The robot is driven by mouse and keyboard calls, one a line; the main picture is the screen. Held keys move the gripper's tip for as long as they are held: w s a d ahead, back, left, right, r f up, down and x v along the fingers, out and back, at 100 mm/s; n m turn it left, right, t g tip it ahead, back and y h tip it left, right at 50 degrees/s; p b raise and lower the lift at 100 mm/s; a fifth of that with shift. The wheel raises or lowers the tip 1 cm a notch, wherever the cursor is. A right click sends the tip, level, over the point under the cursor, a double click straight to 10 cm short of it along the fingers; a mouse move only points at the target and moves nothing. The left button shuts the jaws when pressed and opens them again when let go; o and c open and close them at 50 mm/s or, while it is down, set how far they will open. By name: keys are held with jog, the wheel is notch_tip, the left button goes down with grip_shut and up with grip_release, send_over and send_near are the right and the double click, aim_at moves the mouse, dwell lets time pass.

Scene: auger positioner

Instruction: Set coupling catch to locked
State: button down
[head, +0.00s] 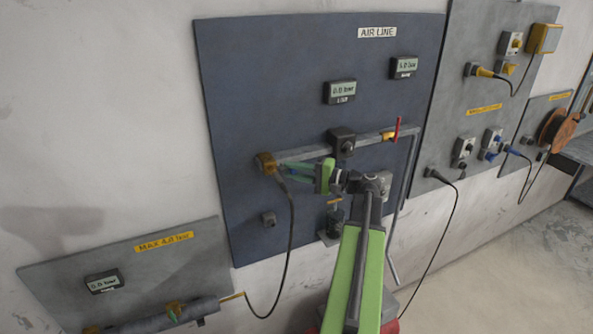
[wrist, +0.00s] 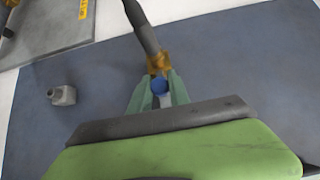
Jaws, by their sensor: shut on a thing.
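A brass-coloured coupling (head: 266,163) sits at the left end of the grey pipe on the blue AIR LINE panel, with a dark hose hanging from it. It also shows in the wrist view (wrist: 158,63), just beyond my fingertips. My gripper (head: 284,167) reaches it from the right. In the wrist view my gripper (wrist: 159,92) has its two green fingers closed around a small blue round part (wrist: 160,86), which looks like the coupling catch. My fingers hide the sides of this part, and I cannot read its setting.
Gauges (head: 340,91) and (head: 404,67) are mounted higher on the panel. A black valve body (head: 342,141) and a red lever (head: 397,129) are on the pipe. A small grey box (wrist: 62,95) lies left of my fingers. The hose (head: 291,240) hangs below the coupling.

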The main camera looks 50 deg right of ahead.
jog(key=shift+w+a, duration=0.15)
jog(key=shift+a, duration=0.45)
jog(key=shift+d, duration=0.1)
jog(key=c, duration=1.2)
grip_release()
jog(key=shift+w, duration=0.1)
jog(key=shift+c, duration=0.2)
jog(key=v, duration=1.7)
jog(key=shift+s, duration=0.25)
